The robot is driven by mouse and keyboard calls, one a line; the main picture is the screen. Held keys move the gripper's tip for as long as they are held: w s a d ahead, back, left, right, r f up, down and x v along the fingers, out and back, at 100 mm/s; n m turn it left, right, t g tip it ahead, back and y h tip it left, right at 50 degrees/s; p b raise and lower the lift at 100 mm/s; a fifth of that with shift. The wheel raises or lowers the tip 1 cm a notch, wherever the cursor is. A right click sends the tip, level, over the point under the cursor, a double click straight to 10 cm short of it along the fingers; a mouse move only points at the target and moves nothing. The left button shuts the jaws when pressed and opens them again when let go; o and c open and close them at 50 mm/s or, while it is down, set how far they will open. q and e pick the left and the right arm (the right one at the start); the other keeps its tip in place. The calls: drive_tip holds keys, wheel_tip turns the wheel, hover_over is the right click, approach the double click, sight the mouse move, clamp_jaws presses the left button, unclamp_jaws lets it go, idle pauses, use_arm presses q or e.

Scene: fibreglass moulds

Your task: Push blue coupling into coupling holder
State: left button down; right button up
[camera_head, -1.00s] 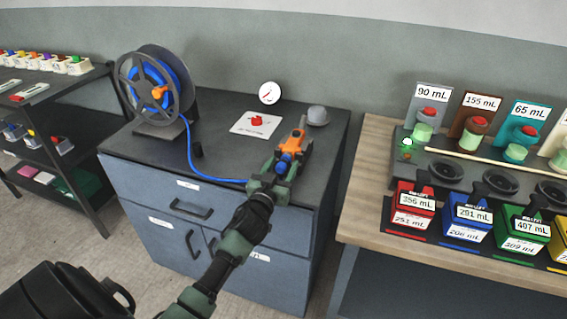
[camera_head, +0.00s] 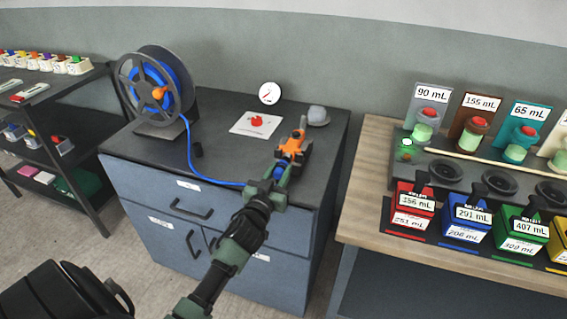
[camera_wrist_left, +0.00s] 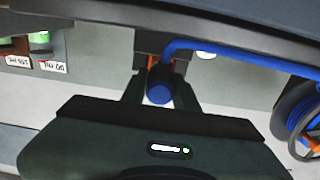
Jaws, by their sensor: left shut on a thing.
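My left gripper (camera_head: 277,178) is at the front edge of the dark bench top and is shut on the blue coupling (camera_head: 284,170). The coupling holder (camera_head: 292,146), orange with dark grey parts, stands just beyond the coupling. In the left wrist view the coupling's round blue end (camera_wrist_left: 159,93) shows between the fingers, with orange parts behind it. How far the coupling sits in the holder is hidden by the fingers. The blue hose (camera_head: 200,172) runs from the reel to the gripper. My right gripper is not in view.
The hose reel (camera_head: 157,88) stands at the bench's back left. A white card with a red shape (camera_head: 256,123), a round gauge (camera_head: 269,93) and a grey dome (camera_head: 318,115) are behind the holder. A wooden table (camera_head: 365,185) with dispensers and coloured bins is to the right.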

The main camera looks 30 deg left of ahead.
sight(277, 176)
use_arm(q)
drive_tip(key=shift+p+v, duration=0.4)
drive_tip(key=shift+v, duration=1.45)
